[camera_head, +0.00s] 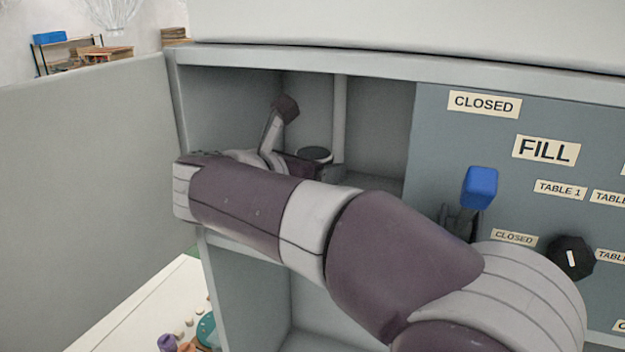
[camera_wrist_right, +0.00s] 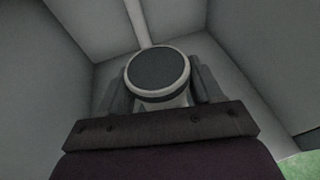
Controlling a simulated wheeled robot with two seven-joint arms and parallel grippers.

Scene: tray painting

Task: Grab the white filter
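The white filter (camera_wrist_right: 160,90) is a short pale cylinder with a dark round top, inside the upper left compartment of the cabinet. Its dark top also shows in the head view (camera_head: 314,154), just beyond my right forearm. My right gripper (camera_wrist_right: 163,92) reaches into the compartment, with one finger on each side of the filter. The fingers lie close to its sides, but I cannot tell whether they press on it. The filter's lower part is hidden by the gripper. My left gripper is not in view.
The cabinet (camera_head: 300,58) has an open door (camera_head: 85,180) at the left and a vertical pipe (camera_head: 340,120) behind the filter. A blue-handled lever (camera_head: 480,187) and a black knob (camera_head: 571,258) stick out from the labelled panel at the right. A lower compartment is open.

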